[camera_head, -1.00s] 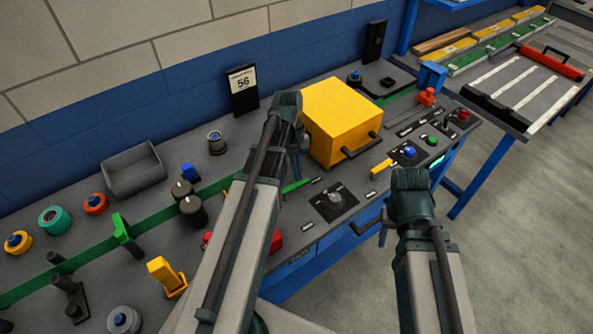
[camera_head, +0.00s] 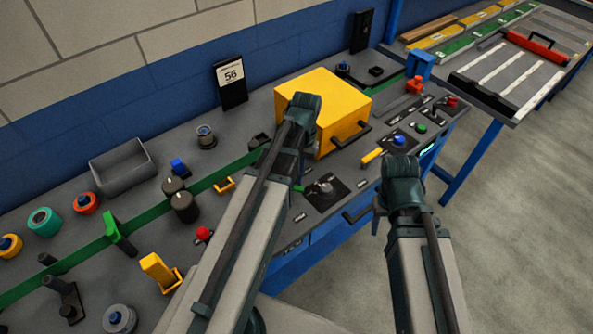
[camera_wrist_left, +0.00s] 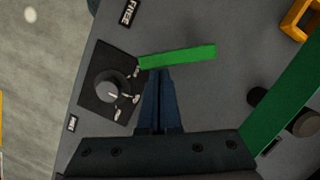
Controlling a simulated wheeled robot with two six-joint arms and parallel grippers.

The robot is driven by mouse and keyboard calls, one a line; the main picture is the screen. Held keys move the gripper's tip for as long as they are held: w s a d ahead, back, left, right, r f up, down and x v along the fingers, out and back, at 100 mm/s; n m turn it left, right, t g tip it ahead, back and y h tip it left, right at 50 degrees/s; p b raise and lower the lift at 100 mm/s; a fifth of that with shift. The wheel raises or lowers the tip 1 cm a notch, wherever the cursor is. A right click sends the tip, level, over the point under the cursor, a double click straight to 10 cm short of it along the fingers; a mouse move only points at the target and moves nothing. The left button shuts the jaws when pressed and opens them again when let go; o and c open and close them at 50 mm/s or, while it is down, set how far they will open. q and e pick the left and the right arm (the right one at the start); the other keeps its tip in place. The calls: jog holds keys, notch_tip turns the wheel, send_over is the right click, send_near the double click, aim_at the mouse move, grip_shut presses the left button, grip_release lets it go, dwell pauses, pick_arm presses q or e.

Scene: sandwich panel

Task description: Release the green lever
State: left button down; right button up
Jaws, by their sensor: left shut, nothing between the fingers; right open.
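The green lever (camera_wrist_left: 178,56) is a flat green bar in the left wrist view, beside a black plate with a round knob (camera_wrist_left: 110,88). My left gripper (camera_wrist_left: 158,72) is shut and empty, its fingertips at the lever's near edge, toward its left end; I cannot tell whether they touch.
A yellow box (camera_head: 325,105) with a black handle stands behind my left gripper. A green strip (camera_wrist_left: 290,95) runs along the panel. A label reading FREE (camera_wrist_left: 129,12) lies near the lever. Black knobs (camera_head: 184,207) and a green clamp-like piece (camera_head: 118,232) stand to the left.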

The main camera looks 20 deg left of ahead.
aim_at(297, 190)
pick_arm(q)
jog(key=s+m, duration=0.2)
jog(key=m, duration=0.1)
jog(key=shift+s+d+m+y, duration=0.1)
jog(key=shift+d+m+y, duration=0.2)
jog(key=shift+d+y, duration=0.1)
jog(key=shift+s+m, duration=0.55)
jog(key=shift+m, duration=0.45)
jog(key=shift+s, duration=0.4)
jog(key=shift+w, duration=0.2)
jog(key=w, duration=0.1)
jog(key=w+d, duration=0.2)
jog(key=shift+w, duration=0.35)
jog(key=s+p+v, duration=0.1)
jog(key=p+v, duration=0.8)
jog(key=v, duration=0.1)
jog(key=shift+d+p, duration=0.25)
jog(key=shift+p, duration=0.1)
pick_arm(e)
notch_tip(297, 190, up, 10)
jog(key=d, duration=0.1)
jog(key=shift+w, duration=0.15)
jog(key=shift+f, duration=0.15)
